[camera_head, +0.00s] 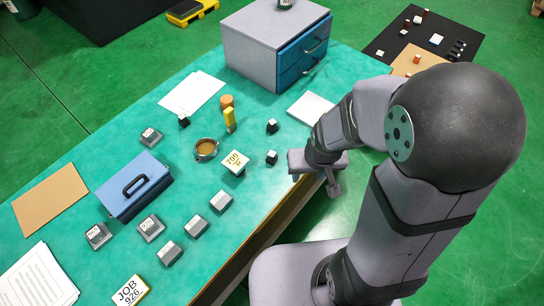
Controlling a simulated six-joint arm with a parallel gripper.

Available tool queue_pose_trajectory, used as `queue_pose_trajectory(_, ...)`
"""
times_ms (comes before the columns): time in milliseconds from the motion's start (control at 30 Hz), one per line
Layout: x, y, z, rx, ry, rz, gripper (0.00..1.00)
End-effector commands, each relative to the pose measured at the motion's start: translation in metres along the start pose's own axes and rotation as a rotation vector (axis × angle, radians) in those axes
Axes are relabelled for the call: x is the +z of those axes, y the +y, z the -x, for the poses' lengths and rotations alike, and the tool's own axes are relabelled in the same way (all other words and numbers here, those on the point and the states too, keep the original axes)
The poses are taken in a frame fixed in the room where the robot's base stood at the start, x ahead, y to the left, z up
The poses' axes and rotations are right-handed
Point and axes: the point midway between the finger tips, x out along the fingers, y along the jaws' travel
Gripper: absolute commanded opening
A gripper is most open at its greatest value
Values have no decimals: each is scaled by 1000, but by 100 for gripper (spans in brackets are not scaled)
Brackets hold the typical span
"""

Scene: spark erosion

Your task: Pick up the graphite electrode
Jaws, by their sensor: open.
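Three small dark blocks with pale tops stand on the green table: one (272,126) right of the yellow-orange bottle, one (272,157) below it, and one (183,121) near the white paper. Any of them may be the graphite electrode; I cannot tell which. My gripper (316,182) is at the right edge of the table, right of the two right-hand dark blocks and apart from them. It is open, and I see nothing in it. My forearm hides part of it.
A grey cabinet (251,53) with blue drawers stands at the back.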

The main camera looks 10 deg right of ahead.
Motion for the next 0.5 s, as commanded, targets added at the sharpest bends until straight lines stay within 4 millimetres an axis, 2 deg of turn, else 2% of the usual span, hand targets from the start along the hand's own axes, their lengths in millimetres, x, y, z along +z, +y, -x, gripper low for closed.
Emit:
queue_pose_trajectory(33, -8, -4, -14, -4, 37, 2, 44)
queue_pose_trajectory(200, -45, -16, -47, -24, 215, 1, 44)
queue_pose_trajectory(333, -68, -25, -66, -43, 351, -1, 44)
queue_pose_trajectory(500, -89, -36, -79, -71, 505, -4, 44)
